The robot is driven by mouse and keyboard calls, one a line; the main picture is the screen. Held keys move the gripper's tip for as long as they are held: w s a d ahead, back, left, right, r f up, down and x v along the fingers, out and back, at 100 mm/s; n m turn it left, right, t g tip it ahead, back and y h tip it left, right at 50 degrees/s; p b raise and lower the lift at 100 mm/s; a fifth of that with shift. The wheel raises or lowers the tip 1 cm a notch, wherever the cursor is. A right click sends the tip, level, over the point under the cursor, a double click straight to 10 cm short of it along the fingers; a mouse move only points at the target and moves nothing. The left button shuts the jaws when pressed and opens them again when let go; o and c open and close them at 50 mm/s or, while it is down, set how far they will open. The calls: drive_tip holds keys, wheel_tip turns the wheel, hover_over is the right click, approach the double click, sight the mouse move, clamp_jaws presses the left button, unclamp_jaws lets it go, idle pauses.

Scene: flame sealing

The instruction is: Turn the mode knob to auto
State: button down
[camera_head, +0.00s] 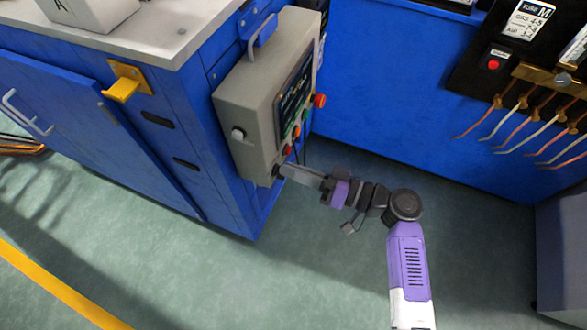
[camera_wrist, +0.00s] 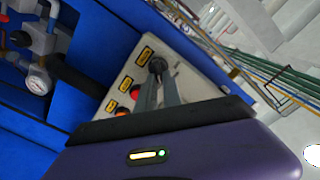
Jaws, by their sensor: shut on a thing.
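A grey control box (camera_head: 243,95) with a dark screen hangs on the side of the blue cabinet. A dark knob (camera_head: 277,171) sits low on its face, and my gripper (camera_head: 285,170) reaches it from the right. In the wrist view my gripper's two fingers (camera_wrist: 158,80) close on the black knob (camera_wrist: 157,65) on the grey panel. Yellow-framed labels stand beside the controls, but they are too small to read. The knob's pointer direction cannot be told.
A yellow bracket (camera_head: 124,84) sticks out at left. Copper-coloured torches (camera_head: 520,105) hang at right. The green floor is clear.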

drive_tip(key=shift+f+m, duration=0.1)
drive_tip(key=shift+m, duration=0.5)
drive_tip(key=c, duration=1.5)
unclamp_jaws()
drive_tip(key=v, duration=0.8)
